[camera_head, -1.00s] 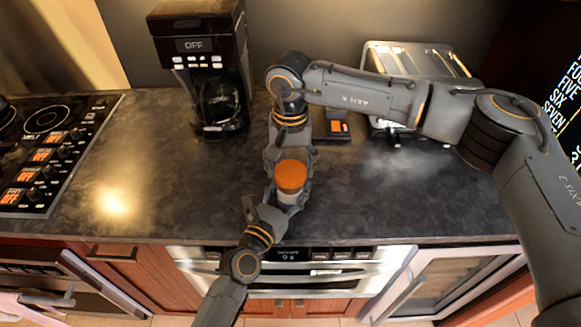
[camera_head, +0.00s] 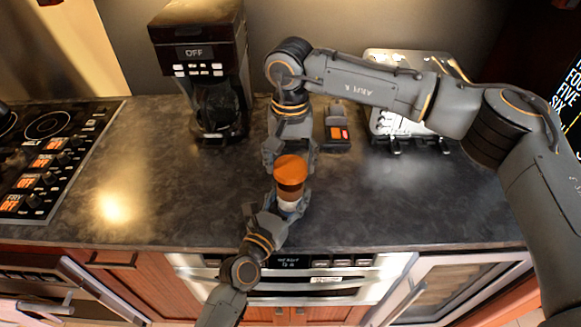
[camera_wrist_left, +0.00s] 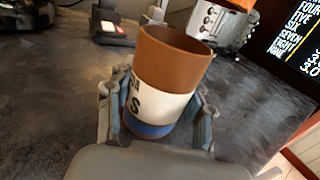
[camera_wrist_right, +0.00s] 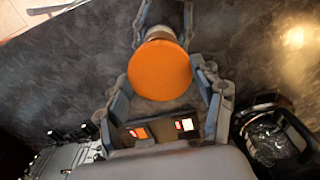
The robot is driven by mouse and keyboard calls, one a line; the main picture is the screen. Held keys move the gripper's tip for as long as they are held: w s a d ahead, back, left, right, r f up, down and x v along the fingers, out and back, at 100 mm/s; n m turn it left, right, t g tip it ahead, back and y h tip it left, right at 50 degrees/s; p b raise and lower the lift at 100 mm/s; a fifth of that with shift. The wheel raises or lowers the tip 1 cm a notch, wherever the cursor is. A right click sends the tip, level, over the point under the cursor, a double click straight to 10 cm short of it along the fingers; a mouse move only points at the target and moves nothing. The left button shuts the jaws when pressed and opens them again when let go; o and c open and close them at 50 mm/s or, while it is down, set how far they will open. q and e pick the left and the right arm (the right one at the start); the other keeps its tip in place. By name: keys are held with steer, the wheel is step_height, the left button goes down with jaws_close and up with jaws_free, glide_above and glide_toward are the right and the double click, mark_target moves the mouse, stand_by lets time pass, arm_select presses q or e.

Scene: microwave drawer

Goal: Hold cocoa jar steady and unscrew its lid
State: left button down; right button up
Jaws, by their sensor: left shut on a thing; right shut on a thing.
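The cocoa jar (camera_head: 289,191) stands upright, brown with a white label and a blue base, and its open brown rim shows in the left wrist view (camera_wrist_left: 172,65). My left gripper (camera_head: 289,204) is shut around its lower part, with a finger on each side (camera_wrist_left: 157,108). The orange lid (camera_head: 291,168) is off the jar, a little above it. My right gripper (camera_head: 291,160) is shut on the lid, which hides most of the jar in the right wrist view (camera_wrist_right: 160,71). The lid's edge shows at the top of the left wrist view (camera_wrist_left: 238,4).
A coffee maker (camera_head: 205,75) stands at the back left and a metal toaster (camera_head: 400,138) at the back right. A small dark device with an orange display (camera_head: 338,134) lies behind the jar. A cooktop (camera_head: 45,150) is at the left. The counter (camera_head: 170,190) left of the jar is clear.

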arm_select(q)
steer(key=shift+c, duration=2.2)
jaws_free()
steer(key=shift+s, duration=0.1)
